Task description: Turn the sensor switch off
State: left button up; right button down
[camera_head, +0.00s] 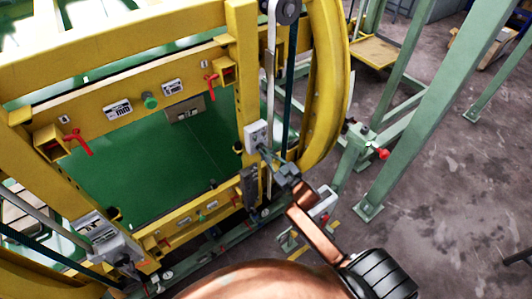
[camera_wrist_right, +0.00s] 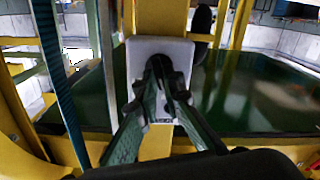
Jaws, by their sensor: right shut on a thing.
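The sensor switch (camera_head: 257,134) is a small light-grey box on the yellow upright of the ring inverter. In the right wrist view the switch box (camera_wrist_right: 146,48) is straight ahead, with a dark knob at its middle. My right gripper (camera_head: 267,153) reaches up to the box from the lower right. In the wrist view its fingers (camera_wrist_right: 160,76) converge at the knob and are shut on it. The fingertips hide most of the knob, so its turned position cannot be told. My left gripper is not in view.
A curved yellow ring section (camera_head: 325,90) stands close to the right of the switch. Red levers (camera_head: 76,139) and a green button (camera_head: 150,101) are on the yellow frame to the left. Green posts (camera_head: 425,120) stand at the right, with open floor (camera_head: 455,215) around them.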

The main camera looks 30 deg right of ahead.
jog(key=shift+n, duration=2.1)
jog(key=c, duration=2.1)
grip_release()
jog(key=shift+a, duration=0.1)
jog(key=shift+s, duration=0.15)
jog(key=s, duration=0.7)
jog(key=s+d, duration=0.1)
jog(key=s, duration=0.3)
jog(key=shift+s, duration=0.35)
